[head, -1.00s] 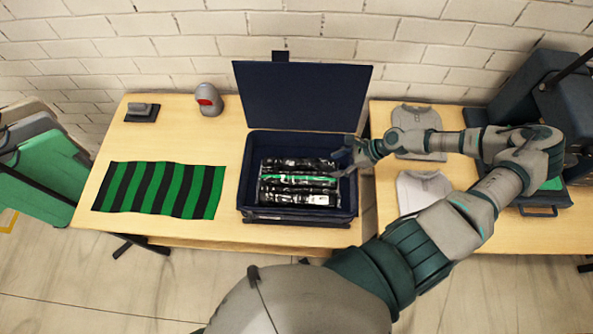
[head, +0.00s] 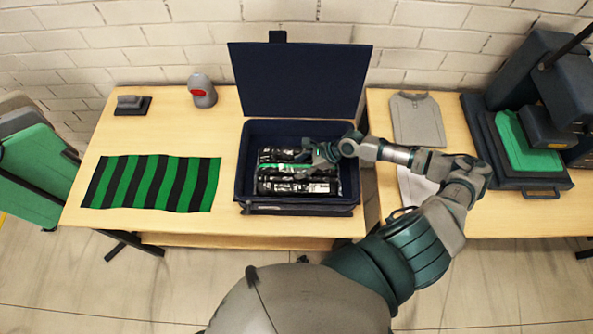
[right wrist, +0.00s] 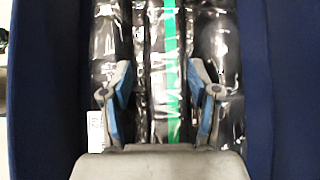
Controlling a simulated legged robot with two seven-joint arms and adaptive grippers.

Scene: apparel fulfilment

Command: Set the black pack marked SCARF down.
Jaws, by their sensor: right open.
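Several glossy black packs (head: 295,187) lie side by side in the open dark blue box (head: 348,206) on the table. One pack with a green stripe (right wrist: 171,60) lies in the middle. No SCARF marking can be read, so I cannot tell which pack bears it; a small white label (right wrist: 97,125) shows on the left pack in the right wrist view. My right gripper (head: 318,155) is over the packs inside the box. In the right wrist view its fingers (right wrist: 158,78) stand apart on both sides of the green-striped pack, not clearly touching it. My left gripper is not in view.
The box lid (head: 300,80) stands open at the back. A green-and-black striped cloth (head: 152,184) lies left of the box, and a grey device (head: 203,92) stands behind. The right table holds grey garments (head: 417,120) and a dark machine with a green piece (head: 527,145).

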